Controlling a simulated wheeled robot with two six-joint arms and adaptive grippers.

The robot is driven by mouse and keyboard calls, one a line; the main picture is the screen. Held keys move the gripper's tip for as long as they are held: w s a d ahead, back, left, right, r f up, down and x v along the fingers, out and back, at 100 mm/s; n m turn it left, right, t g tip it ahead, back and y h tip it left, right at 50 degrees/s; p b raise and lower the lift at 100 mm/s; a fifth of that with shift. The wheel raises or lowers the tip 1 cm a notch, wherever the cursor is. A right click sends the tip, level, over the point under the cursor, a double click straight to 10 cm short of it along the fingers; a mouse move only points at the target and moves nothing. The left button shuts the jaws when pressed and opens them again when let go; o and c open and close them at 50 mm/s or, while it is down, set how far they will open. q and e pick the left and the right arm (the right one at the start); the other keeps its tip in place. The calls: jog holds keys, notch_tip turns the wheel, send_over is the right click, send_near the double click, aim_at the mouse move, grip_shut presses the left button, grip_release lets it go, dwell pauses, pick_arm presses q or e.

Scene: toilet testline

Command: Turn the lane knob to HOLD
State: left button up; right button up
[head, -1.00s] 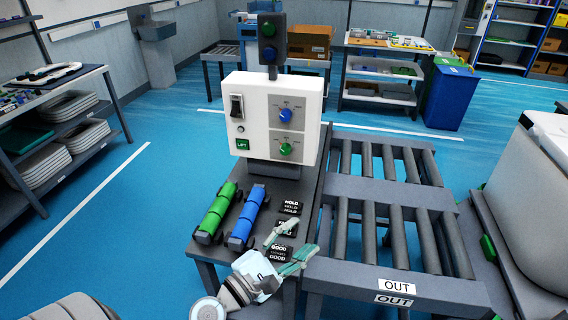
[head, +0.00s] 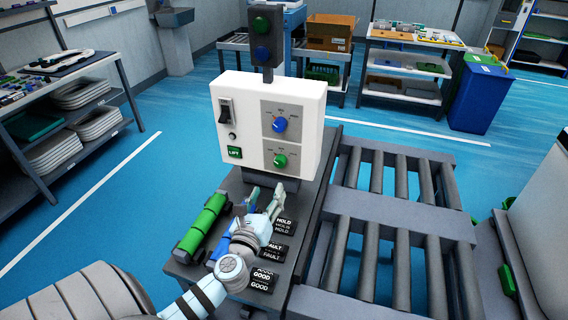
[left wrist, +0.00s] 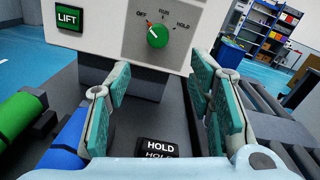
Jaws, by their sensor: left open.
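The white control box (head: 243,115) carries a blue knob (head: 279,125) above a green knob (head: 280,161). In the left wrist view the green knob (left wrist: 158,35) has marks reading OFF, RUN and HOLD. Its pointer is turned to the upper left, toward OFF. I cannot read the blue knob's marks. My left gripper (head: 265,196) is open and empty, below and in front of the box. In the left wrist view its teal fingers (left wrist: 160,88) stand wide apart, with the green knob beyond and above the gap. They do not touch it. My right gripper is out of view.
A green cylinder (head: 205,220) and a partly hidden blue cylinder (left wrist: 68,137) lie left of my gripper. Black HOLD (head: 284,227), FAULT (head: 271,252) and GOOD (head: 262,281) blocks lie close by. A green LIFT button (head: 235,152) is on the box. A roller conveyor (head: 390,180) stands at right.

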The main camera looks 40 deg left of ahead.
aim_at(279, 165)
pick_arm(q)
jog(key=b+x, duration=0.1)
jog(key=x, duration=1.1)
jog(key=shift+s+a, duration=0.1)
jog(key=shift+s+r, duration=0.1)
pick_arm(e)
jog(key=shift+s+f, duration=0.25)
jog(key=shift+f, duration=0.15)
pick_arm(q)
jog(key=shift+s, duration=0.1)
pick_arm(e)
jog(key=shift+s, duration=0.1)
pick_arm(q)
jog(key=shift+c, duration=0.8)
grip_shut()
